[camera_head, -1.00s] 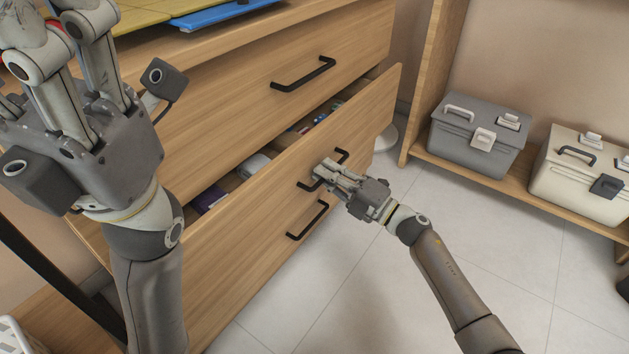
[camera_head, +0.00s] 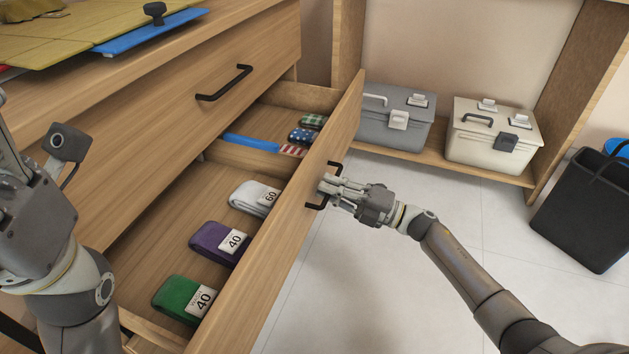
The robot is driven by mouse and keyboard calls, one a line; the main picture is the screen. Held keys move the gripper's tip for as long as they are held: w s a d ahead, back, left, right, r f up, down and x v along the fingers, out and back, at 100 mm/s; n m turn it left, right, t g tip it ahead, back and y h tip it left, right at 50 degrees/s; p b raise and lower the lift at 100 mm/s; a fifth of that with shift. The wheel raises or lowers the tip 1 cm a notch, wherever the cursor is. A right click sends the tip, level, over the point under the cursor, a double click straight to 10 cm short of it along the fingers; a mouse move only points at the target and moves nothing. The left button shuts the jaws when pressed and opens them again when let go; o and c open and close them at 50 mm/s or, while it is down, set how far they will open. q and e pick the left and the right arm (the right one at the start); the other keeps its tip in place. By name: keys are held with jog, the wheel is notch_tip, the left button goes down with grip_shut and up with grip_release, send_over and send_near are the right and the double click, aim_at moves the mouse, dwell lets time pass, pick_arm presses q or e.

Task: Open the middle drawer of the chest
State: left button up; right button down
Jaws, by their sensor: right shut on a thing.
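The wooden chest stands at the left, with its closed top drawer (camera_head: 190,105) above the middle drawer (camera_head: 305,195). The middle drawer is pulled well out. Inside lie a green roll (camera_head: 181,297), a purple roll (camera_head: 219,241) and a white roll (camera_head: 254,198) with number labels. Small patterned folded items and a blue strip lie in its rear compartment. My right gripper (camera_head: 326,186) is shut on the middle drawer's black handle (camera_head: 334,165); the fingers cover the handle's middle. My left gripper is partly in view at the left edge, its fingertips cut off.
A grey toolbox (camera_head: 394,118) and a cream toolbox (camera_head: 493,135) sit on a low wooden shelf at the back. A black bin (camera_head: 585,210) stands at the right. The tiled floor is clear. A blue board (camera_head: 155,30) lies on the chest top.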

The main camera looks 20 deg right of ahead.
jog(key=shift+v, duration=0.8)
jog(key=shift+r, duration=0.1)
jog(key=c, duration=1.5)
grip_release()
jog(key=shift+c, duration=0.2)
jog(key=v, duration=1.2)
